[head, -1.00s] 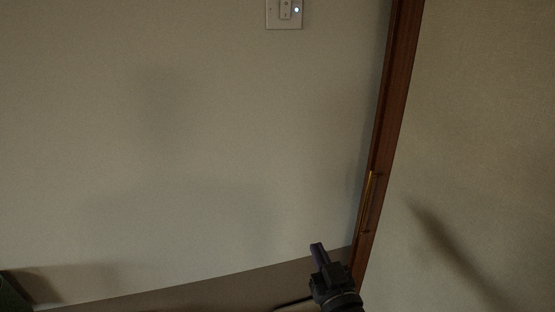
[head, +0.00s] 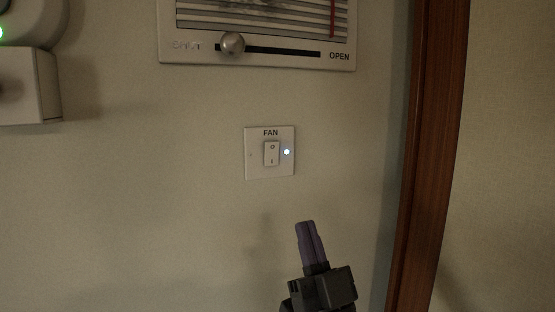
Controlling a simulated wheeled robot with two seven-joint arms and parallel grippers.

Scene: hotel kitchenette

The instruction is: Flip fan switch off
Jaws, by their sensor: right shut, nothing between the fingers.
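The fan switch (head: 271,153) is a white rocker on a square wall plate (head: 255,170) labelled FAN, in the middle of the head view. The rocker has O at its top and I at its bottom, and a small light (head: 286,152) to its right is lit. My right gripper (head: 306,225) is below and slightly right of the plate, apart from it in the picture. Its purple fingers are together, pointing up, with nothing between them. My left gripper is not in view.
Above the switch is a vent panel (head: 190,50) with a round slider knob (head: 232,43) near SHUT. A white wall box (head: 35,85) is at the upper left. A brown wooden frame (head: 432,150) runs down the right. The wall around the switch is clear.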

